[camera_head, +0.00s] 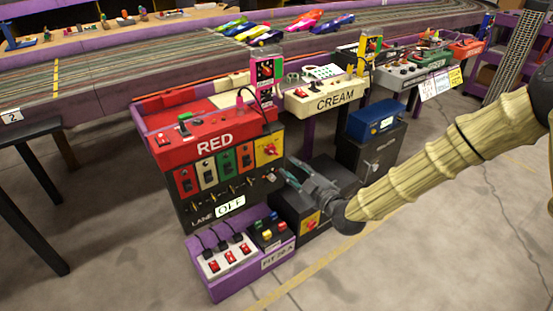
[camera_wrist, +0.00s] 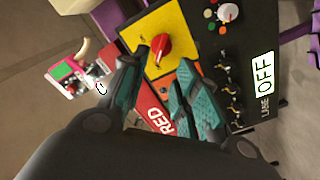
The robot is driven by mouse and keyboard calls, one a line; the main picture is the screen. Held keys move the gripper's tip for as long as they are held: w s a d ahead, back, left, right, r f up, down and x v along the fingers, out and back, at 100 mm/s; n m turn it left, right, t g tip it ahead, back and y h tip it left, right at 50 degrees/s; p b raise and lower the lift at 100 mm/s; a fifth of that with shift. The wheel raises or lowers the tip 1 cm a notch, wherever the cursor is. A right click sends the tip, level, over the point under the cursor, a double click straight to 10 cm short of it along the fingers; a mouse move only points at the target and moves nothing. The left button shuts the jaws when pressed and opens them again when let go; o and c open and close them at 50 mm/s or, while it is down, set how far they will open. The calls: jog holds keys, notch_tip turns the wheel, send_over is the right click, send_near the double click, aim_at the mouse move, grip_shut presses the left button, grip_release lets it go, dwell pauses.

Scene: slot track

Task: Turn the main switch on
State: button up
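A red rotary knob (camera_head: 270,150) sits on a yellow plate (camera_head: 261,157) at the upper right of the RED station's dark front panel. In the wrist view the knob (camera_wrist: 161,47) shows just beyond my fingertips, with its yellow plate (camera_wrist: 180,27) around it. My gripper (camera_head: 284,170) is in front of the panel, slightly right of and below the plate in the head view. In the wrist view my gripper (camera_wrist: 160,62) is open, with its teal fingers apart and nothing between them. The knob appears clear of both fingers.
The RED station's panel also has several rocker switches, small levers and an OFF sign (camera_head: 230,206). A second yellow plate with a red knob (camera_head: 310,222) is on a low dark box. A purple box (camera_head: 212,288) with red switches stands on the floor in front.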

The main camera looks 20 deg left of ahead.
aim_at(273, 152)
jog(key=b+x, duration=0.2)
jog(key=x, duration=0.6)
jog(key=shift+w+a, duration=0.25)
jog(key=shift+a, duration=0.1)
jog(key=shift+c, duration=0.2)
grip_shut()
